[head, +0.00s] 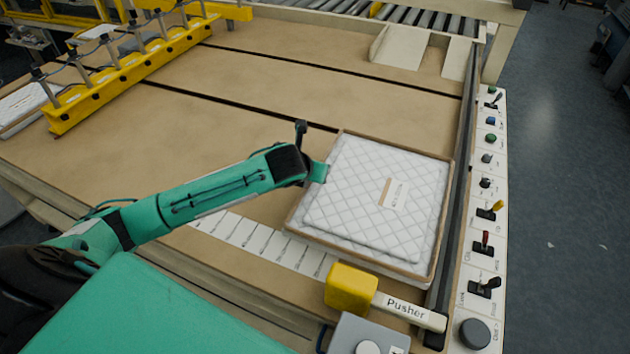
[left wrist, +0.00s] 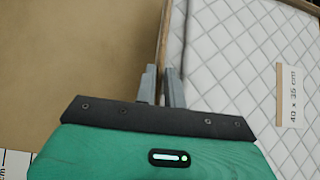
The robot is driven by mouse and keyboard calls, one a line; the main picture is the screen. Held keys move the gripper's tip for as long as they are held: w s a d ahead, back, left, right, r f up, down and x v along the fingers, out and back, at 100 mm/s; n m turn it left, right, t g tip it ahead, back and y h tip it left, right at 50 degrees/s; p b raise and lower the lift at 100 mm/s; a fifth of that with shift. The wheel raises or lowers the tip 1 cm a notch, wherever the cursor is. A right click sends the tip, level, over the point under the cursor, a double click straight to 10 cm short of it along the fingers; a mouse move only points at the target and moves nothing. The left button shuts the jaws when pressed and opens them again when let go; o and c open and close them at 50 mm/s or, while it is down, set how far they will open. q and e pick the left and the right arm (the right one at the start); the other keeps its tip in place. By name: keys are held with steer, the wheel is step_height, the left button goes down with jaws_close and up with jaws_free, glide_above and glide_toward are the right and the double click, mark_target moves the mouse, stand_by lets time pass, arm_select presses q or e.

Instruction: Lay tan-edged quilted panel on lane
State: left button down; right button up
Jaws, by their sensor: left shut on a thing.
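The tan-edged quilted panel (head: 350,217) is white with a diamond stitch, a tan border and a tan-and-white label. It lies at the right of the tan table, beside the rail, close to the pusher. My left gripper (head: 322,172) is at its left edge in the head view. In the left wrist view, the gripper's grey fingers (left wrist: 162,88) are shut on the panel's tan edge, with the quilted face (left wrist: 225,50) to the right. The label there reads 40 x 35 cm. The lane (head: 250,238) has printed white marks at the front left of the panel. My right gripper is not in view.
A yellow pusher (head: 350,288) with a labelled white bar stands just in front of the panel. A control strip (head: 487,215) with knobs and levers runs along the right. A yellow clamp bar (head: 130,75) is at the back left. The table's middle (head: 270,75) is clear.

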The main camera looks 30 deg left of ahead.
mark_target(314, 184)
arm_select(q)
step_height(314, 184, down, 6)
steer(key=shift+r, duration=0.15)
steer(key=c, duration=1.5)
jaws_free()
steer(key=v, duration=1.2)
steer(key=shift+a+b, duration=0.1)
steer(key=shift+b, duration=0.25)
